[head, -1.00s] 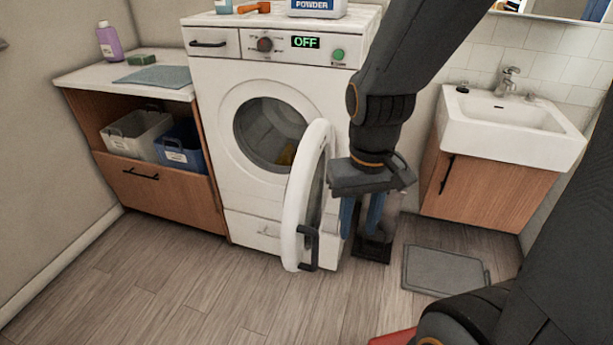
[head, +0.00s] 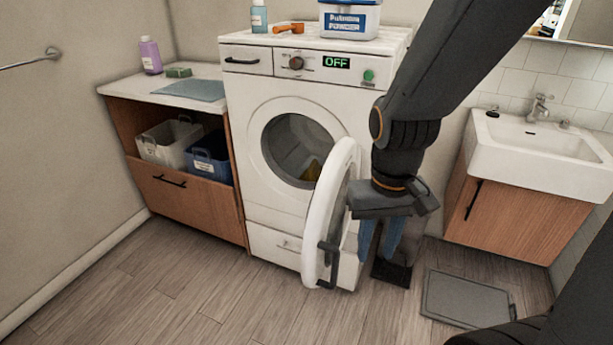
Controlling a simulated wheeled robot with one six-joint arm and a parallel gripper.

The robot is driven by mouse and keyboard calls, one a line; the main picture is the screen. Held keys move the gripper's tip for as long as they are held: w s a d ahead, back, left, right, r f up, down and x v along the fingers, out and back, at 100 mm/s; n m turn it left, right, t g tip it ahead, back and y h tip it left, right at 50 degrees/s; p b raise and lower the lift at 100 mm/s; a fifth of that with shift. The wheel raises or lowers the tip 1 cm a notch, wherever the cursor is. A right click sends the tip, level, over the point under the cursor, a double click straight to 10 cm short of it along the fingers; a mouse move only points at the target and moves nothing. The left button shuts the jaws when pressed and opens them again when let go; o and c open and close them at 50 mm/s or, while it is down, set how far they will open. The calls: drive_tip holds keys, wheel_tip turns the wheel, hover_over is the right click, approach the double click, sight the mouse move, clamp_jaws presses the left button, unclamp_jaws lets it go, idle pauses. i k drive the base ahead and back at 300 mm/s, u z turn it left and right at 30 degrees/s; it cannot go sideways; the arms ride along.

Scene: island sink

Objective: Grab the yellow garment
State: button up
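My gripper (head: 378,242) points down just right of the open door, outside the machine and apart from the garment. Its two blue fingers are apart, with nothing seen between them.
A cabinet (head: 190,200) with a white basket (head: 165,143) and a blue basket (head: 207,165) stands left. A sink (head: 540,150) is right. A grey scale-like slab (head: 468,298) and a dark bin (head: 392,270) are on the floor. The front left floor is clear.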

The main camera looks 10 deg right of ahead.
sight(312, 174)
drive_tip(key=u, duration=0.55)
drive_tip(key=k, duration=0.65)
drive_tip(key=u, duration=0.95)
drive_tip(key=i, duration=2)
drive_tip(key=z, duration=1.3)
drive_tip(key=i, duration=0.7)
drive_tip(key=z, duration=0.7)
